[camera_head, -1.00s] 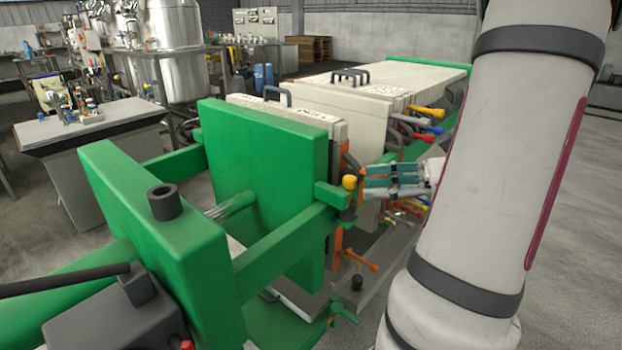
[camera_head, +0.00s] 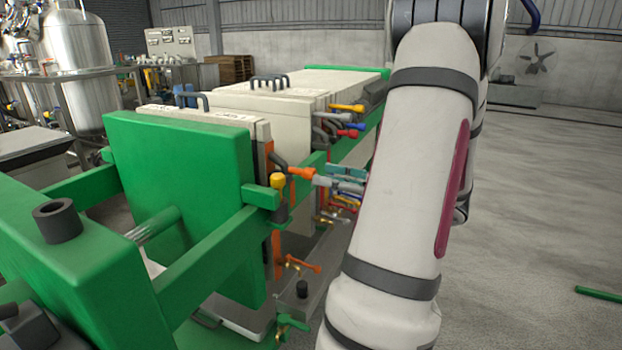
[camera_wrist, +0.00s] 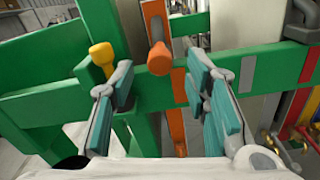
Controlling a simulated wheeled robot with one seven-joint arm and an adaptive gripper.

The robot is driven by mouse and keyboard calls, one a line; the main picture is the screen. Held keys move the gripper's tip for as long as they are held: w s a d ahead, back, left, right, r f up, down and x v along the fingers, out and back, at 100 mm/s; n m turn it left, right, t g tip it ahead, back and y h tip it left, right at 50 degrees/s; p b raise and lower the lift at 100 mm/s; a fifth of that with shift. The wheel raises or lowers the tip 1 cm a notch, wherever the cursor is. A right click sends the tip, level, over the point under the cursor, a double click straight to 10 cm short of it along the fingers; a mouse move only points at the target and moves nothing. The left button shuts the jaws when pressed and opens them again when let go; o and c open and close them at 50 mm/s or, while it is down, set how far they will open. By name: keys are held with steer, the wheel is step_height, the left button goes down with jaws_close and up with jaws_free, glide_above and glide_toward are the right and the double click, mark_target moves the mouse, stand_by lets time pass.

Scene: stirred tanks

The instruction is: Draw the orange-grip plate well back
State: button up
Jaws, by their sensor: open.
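The orange-grip plate is in the green-framed press, its orange edge (camera_head: 276,250) facing my side. Its orange grip (camera_head: 302,172) sticks out over the green side rail on a dark arm. My gripper (camera_head: 345,174) is beside the grip, partly hidden by my arm. In the wrist view the open fingers (camera_wrist: 158,70) are on either side of the orange grip (camera_wrist: 163,60), with gaps showing on both sides. Nothing is held.
A yellow knob (camera_head: 278,182) on the green frame is close left of the gripper; it also shows in the wrist view (camera_wrist: 103,55). The green rail (camera_wrist: 255,75) runs across below the grip. Other coloured grips (camera_head: 346,108) stick out farther along. Floor at right (camera_head: 530,180) is mostly clear.

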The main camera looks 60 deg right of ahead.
mark_target(312, 174)
steer(key=shift+w+a+b, duration=0.2)
steer(key=shift+w+b, duration=0.15)
steer(key=shift+w, duration=1.95)
jaws_close()
